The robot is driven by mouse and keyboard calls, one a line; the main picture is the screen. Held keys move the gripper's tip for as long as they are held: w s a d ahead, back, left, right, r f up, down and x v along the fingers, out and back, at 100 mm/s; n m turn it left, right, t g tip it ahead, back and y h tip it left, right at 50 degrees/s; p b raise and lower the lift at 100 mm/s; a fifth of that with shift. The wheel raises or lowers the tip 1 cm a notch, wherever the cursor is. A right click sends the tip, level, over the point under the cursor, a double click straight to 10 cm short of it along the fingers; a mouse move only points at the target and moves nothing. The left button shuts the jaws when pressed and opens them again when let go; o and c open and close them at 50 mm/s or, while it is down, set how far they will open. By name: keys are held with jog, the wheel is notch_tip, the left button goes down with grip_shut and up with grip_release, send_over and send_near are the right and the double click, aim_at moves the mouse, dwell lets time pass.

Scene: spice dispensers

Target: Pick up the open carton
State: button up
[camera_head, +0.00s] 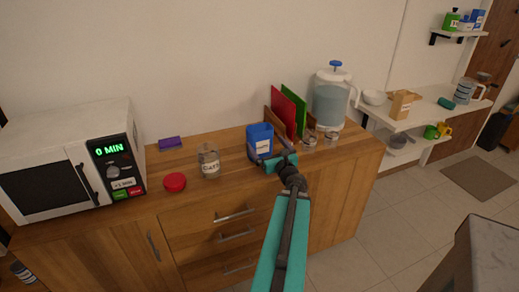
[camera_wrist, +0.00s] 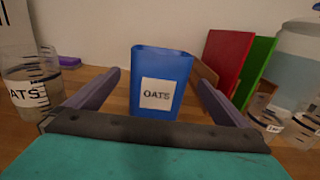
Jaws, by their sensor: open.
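The open carton (camera_head: 260,141) is blue with a white label and stands upright on the wooden counter. In the wrist view the carton (camera_wrist: 160,67) shows an open top and its label reads OATS. My gripper (camera_wrist: 156,90) is open, with one finger on each side of the carton's lower part in that view. I cannot tell whether the fingers reach around it or stop short in front. In the head view my gripper (camera_head: 281,160) is just right of and in front of the carton, close to the counter top.
A glass OATS jar (camera_head: 209,161) and a red lid (camera_head: 175,182) lie left of the carton. Red (camera_head: 283,110) and green (camera_head: 294,101) boards in a wooden rack stand behind right. A water dispenser (camera_head: 331,103) and small glasses (camera_head: 310,138) stand right. A microwave (camera_head: 70,160) fills the left end.

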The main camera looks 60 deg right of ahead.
aim_at(257, 131)
jog(key=shift+x, duration=1.3)
jog(key=shift+p+x, duration=1.2)
jog(key=shift+x, duration=1.35)
jog(key=shift+c, duration=0.4)
jog(key=c, duration=1.1)
